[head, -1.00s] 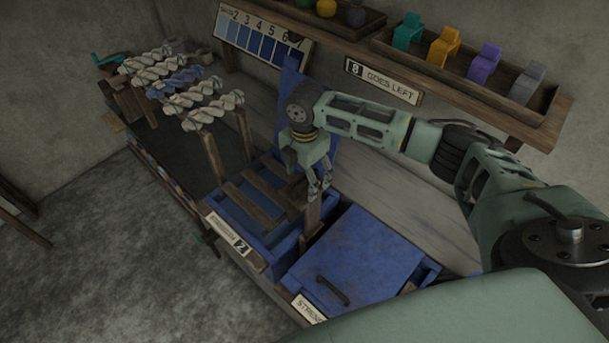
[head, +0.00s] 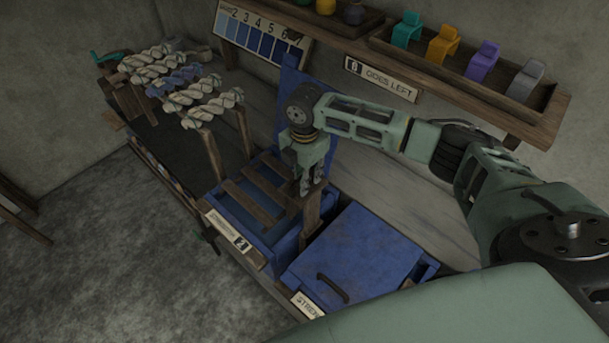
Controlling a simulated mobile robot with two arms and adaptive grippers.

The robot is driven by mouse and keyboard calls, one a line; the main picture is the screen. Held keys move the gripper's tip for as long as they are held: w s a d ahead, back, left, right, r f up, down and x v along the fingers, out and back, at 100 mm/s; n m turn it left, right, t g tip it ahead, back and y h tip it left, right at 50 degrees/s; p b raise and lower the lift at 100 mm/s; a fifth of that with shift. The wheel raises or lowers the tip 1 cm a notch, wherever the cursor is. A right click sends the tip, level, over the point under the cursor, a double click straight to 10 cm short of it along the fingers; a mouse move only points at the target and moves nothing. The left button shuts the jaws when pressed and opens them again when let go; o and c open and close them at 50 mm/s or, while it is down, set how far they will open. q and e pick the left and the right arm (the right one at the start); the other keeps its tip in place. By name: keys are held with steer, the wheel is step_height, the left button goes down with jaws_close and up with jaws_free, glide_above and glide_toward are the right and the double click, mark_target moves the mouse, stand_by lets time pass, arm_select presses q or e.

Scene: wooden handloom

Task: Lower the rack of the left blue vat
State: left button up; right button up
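The left blue vat (head: 278,240) stands open, with its blue lid (head: 291,98) raised at the back. Its wooden rack (head: 262,182) shows as several slats across the vat's mouth, with a wooden upright (head: 312,212) at the right side. My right gripper (head: 307,187) points down at the rack's right end, its fingers at the top of that upright. The fingers overlap the wood, so I cannot tell whether they are closed on it. The rack's lower part is hidden in the vat. My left gripper is out of view.
A second blue vat (head: 352,255) with a shut lid and dark handle stands at the right. Twisted hanks (head: 200,90) hang on wooden posts at the left. A shelf (head: 470,75) with coloured pieces runs above my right arm.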

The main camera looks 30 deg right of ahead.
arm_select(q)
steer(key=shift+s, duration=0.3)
arm_select(e)
jaws_close()
steer(key=shift+s+f+b, duration=0.15)
steer(key=shift+f+b, duration=2.4)
steer(key=shift+f, duration=2.15)
steer(key=shift+s+f+b, duration=0.1)
steer(key=shift+f+b, duration=2.4)
steer(key=shift+f, duration=2.2)
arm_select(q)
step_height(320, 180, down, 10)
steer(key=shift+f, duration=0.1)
arm_select(e)
steer(key=shift+o, duration=1.6)
jaws_free()
steer(key=shift+d+r, duration=0.1)
steer(key=shift+r, duration=0.05)
steer(key=o, duration=1.2)
steer(key=shift+w+r, duration=0.15)
steer(key=shift+w, duration=0.05)
steer(key=shift+c, duration=0.2)
